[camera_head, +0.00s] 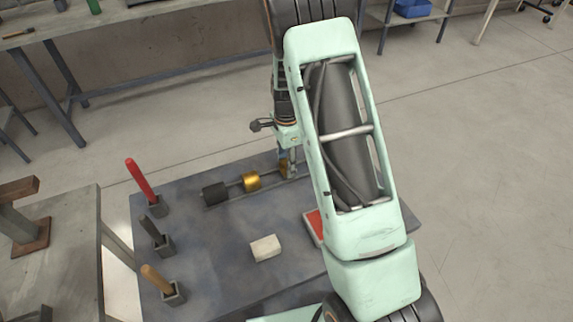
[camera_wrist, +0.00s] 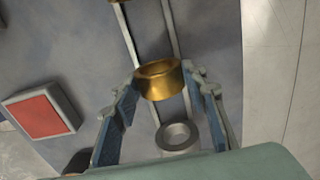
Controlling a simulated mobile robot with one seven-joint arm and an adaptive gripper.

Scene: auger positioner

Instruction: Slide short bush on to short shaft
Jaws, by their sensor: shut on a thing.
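My gripper (camera_wrist: 163,84) has its two blue-padded fingers shut on a gold ring-shaped bush (camera_wrist: 158,82), one finger at each side. The bush is hollow, with its opening partly showing in the wrist view. A grey round hollow end (camera_wrist: 177,136) lies just below it in that view; I cannot tell if this is the short shaft, or whether the two touch. In the head view my gripper (camera_head: 289,168) is at the right end of the rails, partly hidden by my arm, with a bit of gold showing at it.
Two parallel rails (camera_head: 225,190) lie on the dark table (camera_head: 215,245), with a black cylinder (camera_head: 215,193) and another gold piece (camera_head: 251,182) along them. A red-topped tray (camera_wrist: 42,112), a pale block (camera_head: 265,248) and tools in holders (camera_head: 160,208) stand around.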

